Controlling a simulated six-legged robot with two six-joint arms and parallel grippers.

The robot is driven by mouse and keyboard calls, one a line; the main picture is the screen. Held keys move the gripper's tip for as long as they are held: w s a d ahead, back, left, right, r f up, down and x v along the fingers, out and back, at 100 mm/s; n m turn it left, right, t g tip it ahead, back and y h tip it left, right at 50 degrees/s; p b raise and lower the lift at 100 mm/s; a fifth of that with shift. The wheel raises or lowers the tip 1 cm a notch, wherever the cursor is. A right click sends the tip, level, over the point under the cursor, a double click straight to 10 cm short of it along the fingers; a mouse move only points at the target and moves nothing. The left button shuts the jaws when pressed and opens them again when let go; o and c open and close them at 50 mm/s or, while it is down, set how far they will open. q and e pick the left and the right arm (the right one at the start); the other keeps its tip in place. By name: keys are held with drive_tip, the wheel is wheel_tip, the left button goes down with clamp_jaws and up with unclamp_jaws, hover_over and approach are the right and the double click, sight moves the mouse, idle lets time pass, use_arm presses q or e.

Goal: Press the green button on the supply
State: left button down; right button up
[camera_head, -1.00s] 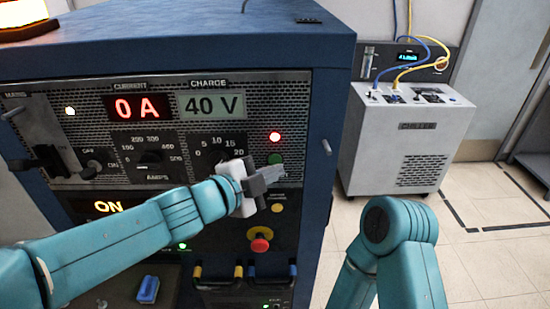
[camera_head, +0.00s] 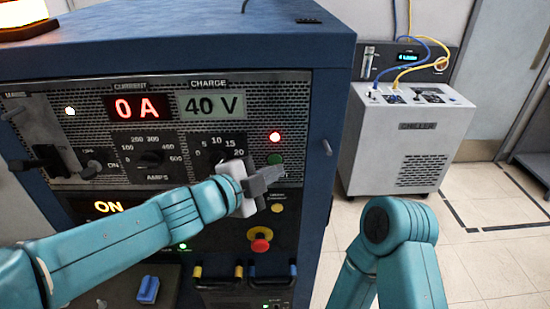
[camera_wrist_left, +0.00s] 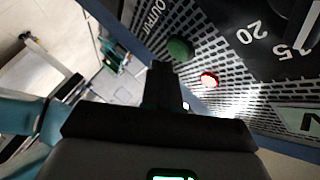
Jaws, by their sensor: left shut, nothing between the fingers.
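The power supply (camera_head: 330,120) is a tall blue cabinet with a mesh front panel. Its green button (camera_head: 275,159) sits below a lit red lamp (camera_head: 275,137), right of the charge dial. In the left wrist view the green button (camera_wrist_left: 180,49) is round and dark green, near the red lamp (camera_wrist_left: 209,79). My left gripper (camera_head: 279,173) is shut and empty, just below the green button in the head view. In the left wrist view its fingers (camera_wrist_left: 163,75) point up beside the button. I cannot tell whether they touch the panel. My right gripper is out of view.
A red and yellow emergency knob (camera_head: 260,240) and a yellow button (camera_head: 278,208) lie below my left gripper. Blue and yellow handles stick out lower down. A white chiller (camera_head: 405,140) stands at the right, with clear floor in front.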

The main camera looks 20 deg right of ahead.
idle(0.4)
use_arm(q)
drive_tip(key=shift+w+d+f+p, duration=0.15)
drive_tip(key=shift+w+p, duration=0.1)
drive_tip(key=shift+w, duration=0.2)
drive_tip(key=shift+w+d+p, duration=0.1)
drive_tip(key=shift+w+p, duration=0.15)
drive_tip(key=shift+w, duration=0.15)
drive_tip(key=shift+r, duration=0.2)
drive_tip(key=shift+s+a+r, duration=0.15)
drive_tip(key=shift+s+r, duration=0.05)
drive_tip(key=shift+s, duration=0.25)
drive_tip(key=shift+s+a+r, duration=0.1)
drive_tip(key=shift+s+r, duration=0.1)
drive_tip(key=shift+s, duration=0.2)
